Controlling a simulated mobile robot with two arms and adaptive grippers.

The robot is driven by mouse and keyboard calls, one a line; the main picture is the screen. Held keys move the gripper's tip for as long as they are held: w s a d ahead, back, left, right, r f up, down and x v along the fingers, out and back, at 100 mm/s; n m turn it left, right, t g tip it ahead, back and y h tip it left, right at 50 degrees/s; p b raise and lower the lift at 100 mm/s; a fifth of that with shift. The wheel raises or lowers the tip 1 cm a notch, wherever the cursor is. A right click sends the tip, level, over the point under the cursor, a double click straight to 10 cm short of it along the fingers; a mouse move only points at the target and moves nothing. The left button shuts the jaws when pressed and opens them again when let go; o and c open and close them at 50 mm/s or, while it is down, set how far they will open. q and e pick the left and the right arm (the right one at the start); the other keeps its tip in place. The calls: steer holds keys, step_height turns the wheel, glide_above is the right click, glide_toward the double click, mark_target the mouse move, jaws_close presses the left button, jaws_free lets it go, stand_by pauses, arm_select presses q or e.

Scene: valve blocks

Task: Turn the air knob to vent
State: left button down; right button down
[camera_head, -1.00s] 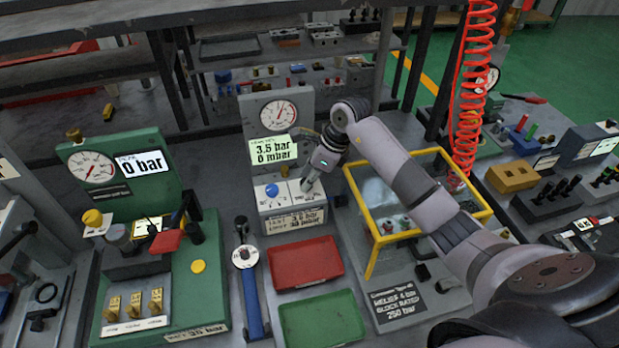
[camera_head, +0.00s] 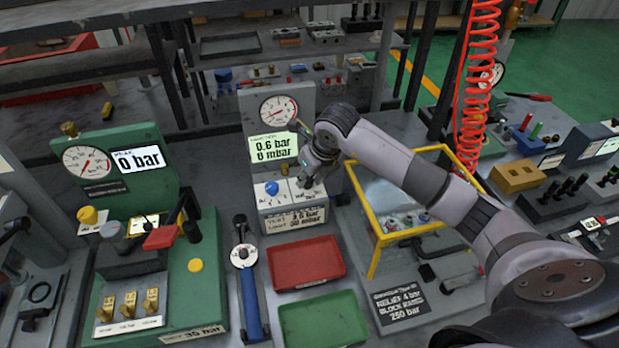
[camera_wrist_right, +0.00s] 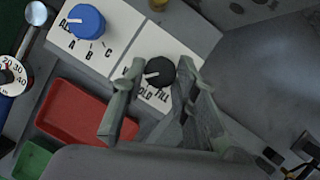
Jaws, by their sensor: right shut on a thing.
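The air knob (camera_wrist_right: 160,71) is black with a white pointer, on a white plate marked HOLD and FILL in the right wrist view. A further label at the left is mostly hidden by a finger. The pointer is turned left, toward that label, away from HOLD and FILL. My right gripper (camera_wrist_right: 158,80) has a finger on each side of the knob and is shut on it. In the head view my right gripper (camera_head: 308,183) is at the right part of the white panel and hides the knob. The green display (camera_head: 273,147) reads 0.6 bar and 0 mbar. My left gripper is not in view.
A blue knob (camera_wrist_right: 86,22) marked A, B, C sits beside the air knob. A red tray (camera_head: 306,264) and a green tray (camera_head: 323,318) lie in front of the panel. A yellow-framed guard (camera_head: 373,245) stands right, below my right arm.

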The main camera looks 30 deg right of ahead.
steer(key=shift+r+m, duration=0.1)
steer(key=shift+m, duration=0.3)
steer(key=c, duration=1.2)
jaws_free()
steer(key=shift+c, duration=0.2)
steer(key=v, duration=1.2)
steer(key=shift+a, duration=0.15)
steer(key=shift+s, duration=0.1)
